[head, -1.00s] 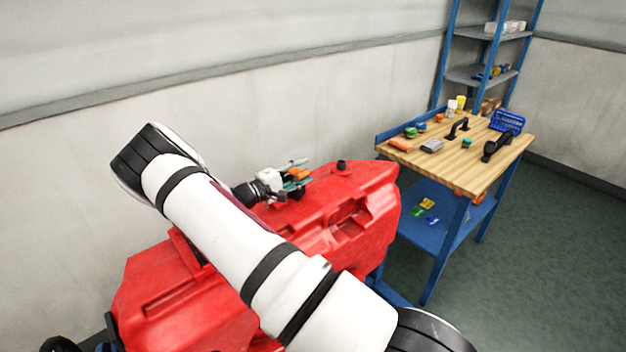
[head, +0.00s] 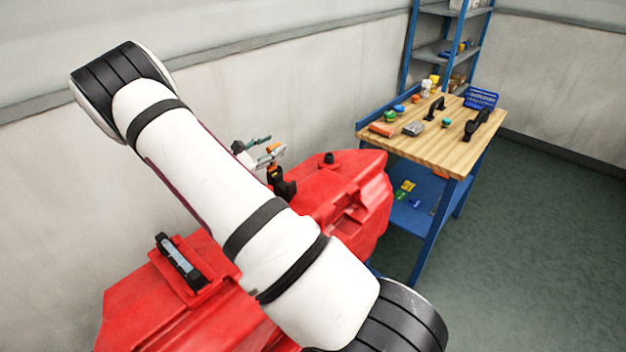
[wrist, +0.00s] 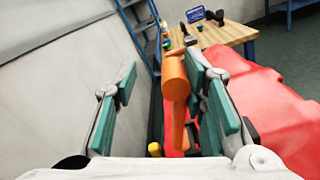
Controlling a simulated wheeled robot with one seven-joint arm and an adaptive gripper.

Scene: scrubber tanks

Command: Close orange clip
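The orange clip (wrist: 176,78) stands up between my gripper's teal-padded fingers in the wrist view, close to the right finger and well apart from the left one. Whether it touches the right finger I cannot tell. My gripper (wrist: 160,100) is open. In the head view my gripper (head: 262,146) is above the red tank (head: 345,200), beyond my forearm. Orange of the clip (head: 272,170) shows there beside a black fitting on the tank top. My forearm hides part of the tank.
A wooden-topped workbench (head: 450,150) with small tools and a blue basket (head: 481,98) stands to the right. A blue shelf rack (head: 440,50) is behind it. A pale wall runs close behind the tank. A black-framed latch (head: 180,262) sits on the tank's near left part.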

